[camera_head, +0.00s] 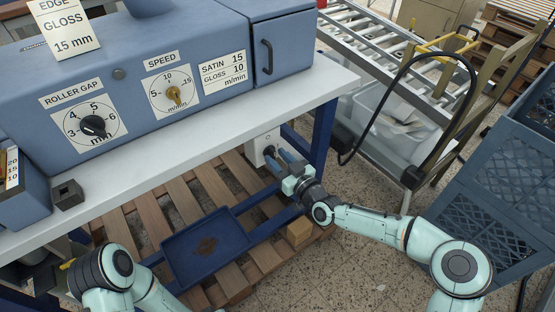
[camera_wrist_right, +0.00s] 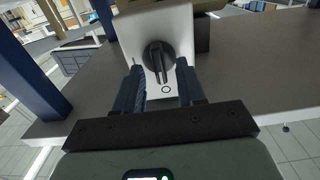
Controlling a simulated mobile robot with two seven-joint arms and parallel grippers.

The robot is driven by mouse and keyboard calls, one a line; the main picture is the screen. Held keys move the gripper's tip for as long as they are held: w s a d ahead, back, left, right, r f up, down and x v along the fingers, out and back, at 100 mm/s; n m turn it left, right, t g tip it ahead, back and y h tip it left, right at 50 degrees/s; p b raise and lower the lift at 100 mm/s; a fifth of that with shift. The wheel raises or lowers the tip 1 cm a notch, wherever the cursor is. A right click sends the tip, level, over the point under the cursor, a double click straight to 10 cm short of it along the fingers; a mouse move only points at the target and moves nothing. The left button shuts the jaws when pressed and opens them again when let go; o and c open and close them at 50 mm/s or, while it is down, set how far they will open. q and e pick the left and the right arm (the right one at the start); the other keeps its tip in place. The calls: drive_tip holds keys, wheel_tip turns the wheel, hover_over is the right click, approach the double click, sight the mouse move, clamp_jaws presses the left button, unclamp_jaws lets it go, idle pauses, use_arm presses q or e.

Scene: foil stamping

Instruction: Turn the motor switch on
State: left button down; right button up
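The motor switch is a white box (camera_head: 262,141) under the table's right end. In the right wrist view the box (camera_wrist_right: 138,35) carries a black rotary knob (camera_wrist_right: 158,58), with a circle mark on the box face beside the knob's end. My right gripper (camera_head: 276,156) is at the box face, its two fingers parted. In the right wrist view my right gripper (camera_wrist_right: 158,82) has one finger on either side of the knob, with gaps visible; contact cannot be told. The left arm shows at the lower left, its gripper out of view.
The blue machine (camera_head: 130,80) with its roller gap and speed dials stands on the white tabletop (camera_head: 200,130). A blue table leg (camera_head: 323,140) is close to the right gripper. A blue tray (camera_head: 205,246) lies on the wooden pallet below. A roller conveyor (camera_head: 365,40) stands at right.

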drive_tip(key=shift+w+a, duration=0.15)
drive_tip(key=shift+w, duration=0.05)
clamp_jaws()
